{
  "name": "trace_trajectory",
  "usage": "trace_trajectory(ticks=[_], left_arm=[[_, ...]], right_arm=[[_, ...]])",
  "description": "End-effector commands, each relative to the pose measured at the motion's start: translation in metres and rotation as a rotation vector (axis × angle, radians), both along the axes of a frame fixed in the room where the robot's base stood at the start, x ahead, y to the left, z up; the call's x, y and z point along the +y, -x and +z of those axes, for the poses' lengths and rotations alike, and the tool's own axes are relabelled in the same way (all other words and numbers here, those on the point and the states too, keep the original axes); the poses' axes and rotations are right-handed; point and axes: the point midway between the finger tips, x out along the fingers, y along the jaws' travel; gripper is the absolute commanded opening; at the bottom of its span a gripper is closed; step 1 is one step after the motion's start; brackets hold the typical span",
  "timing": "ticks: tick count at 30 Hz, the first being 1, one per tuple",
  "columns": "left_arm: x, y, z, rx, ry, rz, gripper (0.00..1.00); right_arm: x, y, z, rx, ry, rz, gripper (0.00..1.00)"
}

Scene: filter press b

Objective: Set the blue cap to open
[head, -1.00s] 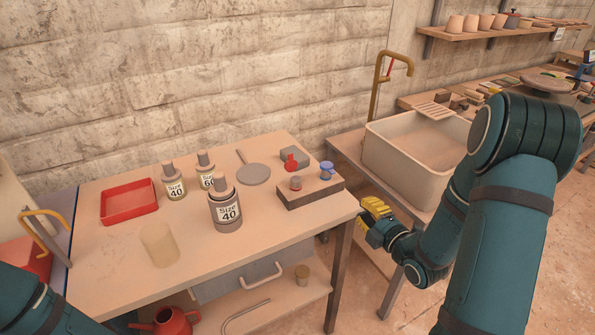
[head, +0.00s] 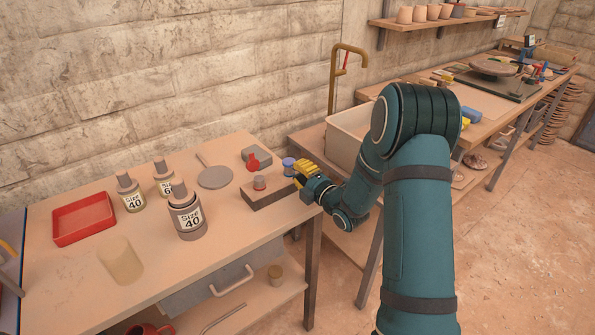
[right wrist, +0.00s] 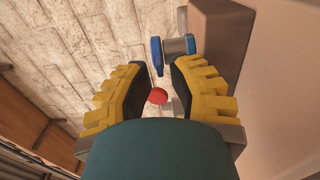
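The blue cap (head: 289,162) sits on the right part of a dark brown block (head: 270,194) near the table's right edge. My right gripper (head: 297,173) has yellow padded fingers and reaches in from the right, close beside the cap. In the right wrist view my right gripper (right wrist: 155,68) is open with nothing between its fingers. Whether a finger touches the cap, I cannot tell. My left gripper is not in view.
A grey-brown knob (head: 259,183) stands on the same block. A red lever on a grey block (head: 256,156) is behind it. Bottles (head: 187,217), a grey disc (head: 215,177) and a red tray (head: 84,219) stand further left. A sink (head: 347,139) is behind my right arm.

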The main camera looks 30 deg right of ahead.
Motion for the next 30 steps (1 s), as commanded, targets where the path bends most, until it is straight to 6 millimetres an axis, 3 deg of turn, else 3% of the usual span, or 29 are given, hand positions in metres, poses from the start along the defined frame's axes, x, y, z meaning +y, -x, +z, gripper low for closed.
trace_trajectory(ticks=[5, 14, 16, 17, 30], left_arm=[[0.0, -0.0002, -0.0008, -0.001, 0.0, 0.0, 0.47], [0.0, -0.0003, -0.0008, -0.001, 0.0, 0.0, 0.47], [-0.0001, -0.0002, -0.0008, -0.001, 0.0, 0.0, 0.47], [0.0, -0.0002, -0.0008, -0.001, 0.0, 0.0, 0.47], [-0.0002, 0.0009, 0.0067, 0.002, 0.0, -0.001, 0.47]], right_arm=[[0.0015, -0.0122, 0.0005, -0.001, -0.001, 0.001, 0.18], [0.0015, -0.0136, 0.0004, 0.0, -0.001, 0.0, 0.18], [0.0014, -0.0135, 0.0004, 0.0, -0.001, 0.0, 0.01], [0.0014, -0.0134, 0.0004, -0.001, -0.001, 0.0, 0.0], [0.0011, -0.0137, 0.0059, 0.037, 0.003, -0.001, 0.0]])
